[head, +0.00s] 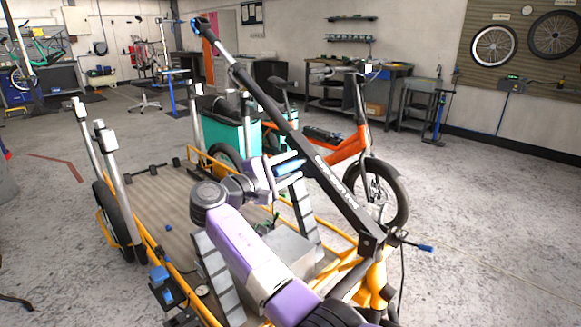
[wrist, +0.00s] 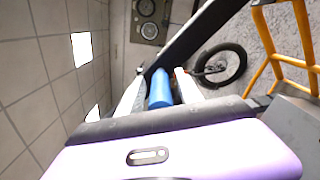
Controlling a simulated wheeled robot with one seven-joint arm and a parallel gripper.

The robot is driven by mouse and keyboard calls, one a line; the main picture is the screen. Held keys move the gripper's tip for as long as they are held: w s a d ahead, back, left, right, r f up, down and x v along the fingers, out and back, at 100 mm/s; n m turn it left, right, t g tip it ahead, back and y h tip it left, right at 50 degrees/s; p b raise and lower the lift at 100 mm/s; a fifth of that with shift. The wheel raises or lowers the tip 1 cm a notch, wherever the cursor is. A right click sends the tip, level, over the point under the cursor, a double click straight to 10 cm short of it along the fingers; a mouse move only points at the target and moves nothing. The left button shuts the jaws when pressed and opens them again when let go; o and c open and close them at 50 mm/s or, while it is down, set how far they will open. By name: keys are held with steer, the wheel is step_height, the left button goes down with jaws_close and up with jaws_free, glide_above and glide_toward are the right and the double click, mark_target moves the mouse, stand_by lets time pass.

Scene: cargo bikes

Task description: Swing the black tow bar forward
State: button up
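The black tow bar (head: 307,150) slants up and left from its pivot at the front of the orange-framed trailer, in the head view. In the wrist view the dark bar (wrist: 200,38) crosses beyond my fingers. My gripper (head: 294,170) is beside the middle of the bar. Its two pale fingers stand apart on either side of a blue cylindrical grip (wrist: 160,90). Narrow gaps seem to show beside the grip, so I see no firm hold. Where the grip joins the bar is hidden.
The trailer's wooden deck (head: 155,200) and a grey box (head: 285,253) lie below my arm. An orange cargo bike (head: 345,150) with a teal box (head: 222,132) stands close behind the bar. A blue-tipped lever (head: 425,248) sticks out near the pivot. The floor at right is clear.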

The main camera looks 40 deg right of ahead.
mark_target(274, 174)
stand_by(0.3)
steer(key=a+p, duration=0.1)
steer(key=a, duration=0.6)
steer(key=shift+s+a, duration=0.15)
steer(key=shift+a, duration=0.2)
